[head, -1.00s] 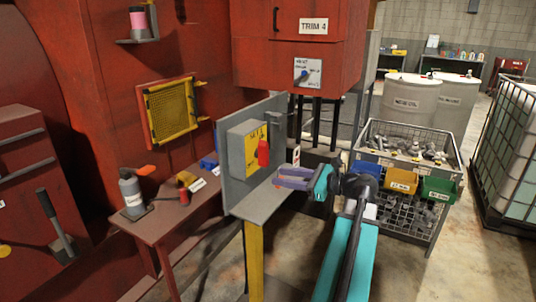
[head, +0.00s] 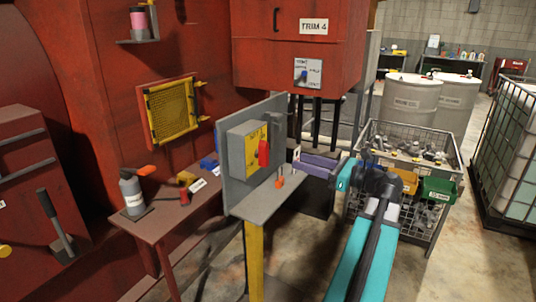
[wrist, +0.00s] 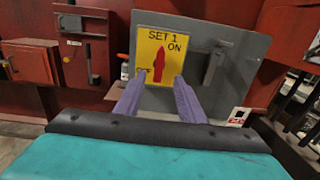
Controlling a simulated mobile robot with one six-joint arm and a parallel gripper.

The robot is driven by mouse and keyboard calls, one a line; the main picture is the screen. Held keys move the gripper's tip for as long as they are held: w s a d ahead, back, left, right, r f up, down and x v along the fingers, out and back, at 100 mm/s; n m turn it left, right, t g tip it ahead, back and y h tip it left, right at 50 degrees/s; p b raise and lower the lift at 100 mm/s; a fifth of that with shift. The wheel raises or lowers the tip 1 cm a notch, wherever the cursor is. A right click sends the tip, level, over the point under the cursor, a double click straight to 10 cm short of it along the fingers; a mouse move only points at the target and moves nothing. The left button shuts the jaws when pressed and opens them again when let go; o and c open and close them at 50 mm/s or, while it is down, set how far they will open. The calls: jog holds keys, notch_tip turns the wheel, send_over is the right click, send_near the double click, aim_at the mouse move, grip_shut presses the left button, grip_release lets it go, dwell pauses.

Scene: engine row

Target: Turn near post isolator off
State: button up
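The near post isolator is a grey box (head: 235,151) with a yellow SET 1 plate (head: 251,150), fixed to a grey upright panel. Its red handle (head: 264,153) also shows in the wrist view (wrist: 158,66), where it stands upright, its tip pointing up towards the ON side and its lower end by the partly covered OFF lettering. My gripper (head: 299,158) is to the right of the box, apart from the handle. In the wrist view its two purple fingers (wrist: 157,84) are spread and empty, with the handle seen in line with the gap between them.
A small orange item (head: 280,181) stands on the grey ledge below the box. A grey lever (head: 299,123) is on the panel right of the box. A red table (head: 158,225) with a bottle is at left. A wire cage (head: 428,215) with bins stands at right.

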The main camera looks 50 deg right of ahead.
aim_at(267, 152)
jog(key=w, duration=0.4)
jog(key=w+a+p, duration=0.1)
jog(key=w, duration=0.3)
jog(key=w+a+p, duration=0.1)
jog(key=w, duration=0.3)
jog(key=shift+w+a, duration=0.25)
jog(key=shift+w, duration=0.15)
